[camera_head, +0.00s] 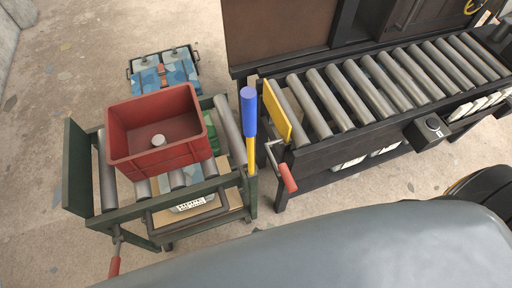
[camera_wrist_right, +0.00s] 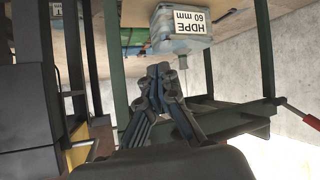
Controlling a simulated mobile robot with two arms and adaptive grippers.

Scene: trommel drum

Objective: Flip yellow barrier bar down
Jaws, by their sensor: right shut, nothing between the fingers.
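The yellow barrier bar (camera_head: 278,110) is a flat yellow plate standing up at the left end of the black roller conveyor in the head view. A crank with a red handle (camera_head: 288,178) hangs just below it. My right gripper (camera_wrist_right: 160,72) shows in the right wrist view, fingers together and empty, with the green cart's frame and a labelled container beyond. Its distance to the bar cannot be told. A patch of yellow (camera_wrist_right: 78,148) shows at lower left there; I cannot tell which part it is. My left gripper is not in view.
A red crate (camera_head: 158,152) sits on the green roller cart (camera_head: 70,168), left of the conveyor (camera_head: 345,142). An upright post with a blue top (camera_head: 248,108) and yellow lower part stands between them. A labelled container (camera_wrist_right: 180,30) sits on the cart's lower shelf. Blue cases (camera_head: 165,72) stand behind.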

